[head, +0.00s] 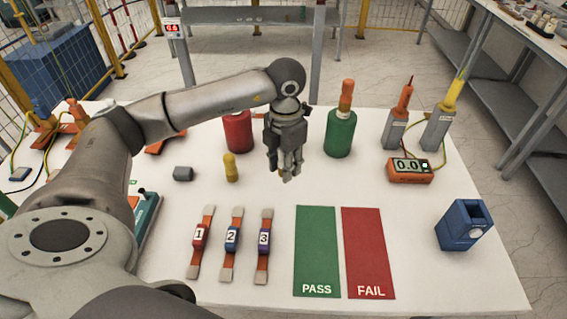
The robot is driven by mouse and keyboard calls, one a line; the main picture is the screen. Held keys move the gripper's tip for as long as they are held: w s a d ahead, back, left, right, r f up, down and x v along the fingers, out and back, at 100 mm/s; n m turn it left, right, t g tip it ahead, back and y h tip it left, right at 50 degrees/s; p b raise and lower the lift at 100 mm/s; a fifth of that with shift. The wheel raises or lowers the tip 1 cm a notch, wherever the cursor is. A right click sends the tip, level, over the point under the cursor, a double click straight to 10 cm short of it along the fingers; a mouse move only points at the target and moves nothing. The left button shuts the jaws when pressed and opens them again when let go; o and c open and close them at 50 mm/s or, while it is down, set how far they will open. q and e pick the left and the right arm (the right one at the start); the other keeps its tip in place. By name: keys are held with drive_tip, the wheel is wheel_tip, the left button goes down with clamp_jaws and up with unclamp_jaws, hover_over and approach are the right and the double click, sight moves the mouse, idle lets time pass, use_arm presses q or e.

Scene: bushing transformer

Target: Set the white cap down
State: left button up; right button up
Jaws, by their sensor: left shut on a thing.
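My left gripper (287,175) is over the middle of the white table (390,195), pointing down, between the red and green canisters and behind the green mat. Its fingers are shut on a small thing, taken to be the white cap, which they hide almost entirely. I cannot tell whether it touches the table. My right gripper is not in view.
A red canister (237,132), a green canister (340,134), a yellow piece (231,168) and a grey piece (183,174) stand nearby. In front lie numbered straps (232,240), a green PASS mat (316,245) and a red FAIL mat (367,245). A blue holder (462,228) stands right.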

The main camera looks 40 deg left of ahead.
use_arm(q)
drive_tip(key=w+f, duration=0.1)
drive_tip(key=w+a+f+p, duration=0.1)
drive_tip(key=f, duration=0.1)
drive_tip(key=w+a+f, duration=0.1)
drive_tip(key=w+f, duration=0.1)
drive_tip(key=shift+a, duration=0.15)
drive_tip(key=shift+w+a+f+p, duration=0.2)
drive_tip(key=shift+w+f+p, duration=0.15)
drive_tip(key=shift+f, duration=0.15)
wheel_tip(320, 180, down, 3)
drive_tip(key=shift+r+p, duration=0.1)
drive_tip(key=shift+p, duration=0.9)
drive_tip(key=shift+f, duration=0.25)
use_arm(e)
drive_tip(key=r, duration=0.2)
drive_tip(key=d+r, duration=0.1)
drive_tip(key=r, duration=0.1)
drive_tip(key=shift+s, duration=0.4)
use_arm(q)
drive_tip(key=shift+f, duration=0.1)
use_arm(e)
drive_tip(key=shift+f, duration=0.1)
use_arm(q)
drive_tip(key=shift+f+b, duration=0.15)
drive_tip(key=shift+b, duration=0.2)
drive_tip(key=o, duration=1)
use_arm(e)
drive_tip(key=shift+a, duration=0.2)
